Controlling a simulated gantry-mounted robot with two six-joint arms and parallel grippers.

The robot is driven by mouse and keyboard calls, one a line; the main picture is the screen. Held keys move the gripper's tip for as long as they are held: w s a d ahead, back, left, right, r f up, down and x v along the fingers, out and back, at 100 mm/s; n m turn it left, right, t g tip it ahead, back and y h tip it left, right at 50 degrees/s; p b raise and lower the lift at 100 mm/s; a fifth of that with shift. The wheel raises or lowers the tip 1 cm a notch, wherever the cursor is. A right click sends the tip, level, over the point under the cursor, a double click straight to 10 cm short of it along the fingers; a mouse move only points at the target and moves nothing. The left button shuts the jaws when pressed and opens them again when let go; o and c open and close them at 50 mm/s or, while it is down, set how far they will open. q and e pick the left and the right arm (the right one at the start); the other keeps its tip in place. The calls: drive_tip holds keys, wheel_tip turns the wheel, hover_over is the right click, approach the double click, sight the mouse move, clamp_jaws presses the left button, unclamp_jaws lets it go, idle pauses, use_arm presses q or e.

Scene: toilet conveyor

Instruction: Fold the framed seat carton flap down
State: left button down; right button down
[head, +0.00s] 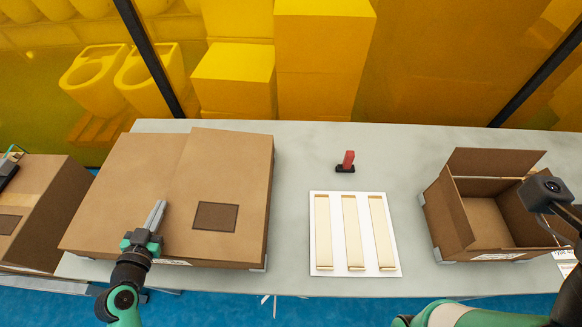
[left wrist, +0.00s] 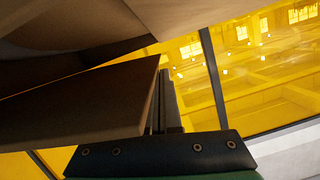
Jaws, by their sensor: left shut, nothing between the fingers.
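The large brown carton (head: 115,200) stands on the left of the table. Its right flap (head: 235,165) bears a dark framed square (head: 215,216) and lies nearly level over the top; I cannot tell whether it is fully flat. My left gripper (head: 156,214) is shut and empty, over the carton's front by the flap's left edge. In the left wrist view, a brown cardboard panel (left wrist: 80,110) is close beside the fingers (left wrist: 166,100) and partly hides them. Whether they touch is unclear. My right gripper's fingers are not visible.
A white board (head: 333,234) with three pale strips lies mid-table, with a red-and-black object (head: 346,161) behind it. A smaller open carton (head: 443,205) stands at right, near my right arm. Another carton (head: 40,220) is at far left. Grey table around the board is clear.

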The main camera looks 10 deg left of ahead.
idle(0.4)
use_arm(q)
drive_tip(key=r+p, duration=0.4)
drive_tip(key=r, duration=0.1)
drive_tip(key=shift+d+r+p, duration=0.15)
drive_tip(key=shift+d+p, duration=0.1)
drive_tip(key=shift+p, duration=0.1)
drive_tip(key=v, duration=0.3)
drive_tip(key=f+v, duration=0.1)
drive_tip(key=v, duration=0.5)
drive_tip(key=shift+s+a+b, duration=0.15)
drive_tip(key=shift+s+b, duration=0.15)
drive_tip(key=shift+s, duration=0.25)
